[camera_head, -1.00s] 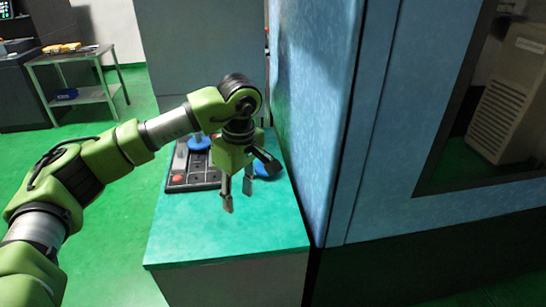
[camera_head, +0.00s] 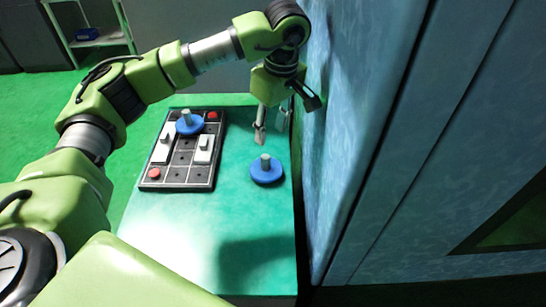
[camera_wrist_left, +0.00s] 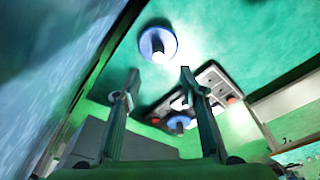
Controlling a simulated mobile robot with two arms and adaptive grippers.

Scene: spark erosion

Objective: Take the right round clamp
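The right round clamp (camera_head: 266,172), a blue disc with a grey post, stands upright on the teal tabletop (camera_head: 190,240), right of a black tray. It also shows in the left wrist view (camera_wrist_left: 158,44), beyond the fingertips. A second round clamp (camera_head: 188,124) stands on the tray; the left wrist view shows it too (camera_wrist_left: 178,122). My left gripper (camera_head: 272,122) is above the table, behind the right clamp in the head view. Its fingers (camera_wrist_left: 158,78) are apart with nothing between them, and it does not touch the clamp. My right gripper is not in view.
The black tray (camera_head: 184,179) holds two white blocks with posts and red knobs (camera_head: 153,173). A blue wall panel (camera_head: 350,120) rises close along the table's right side. The tabletop's front part is clear. A shelf (camera_head: 98,40) stands at the back left.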

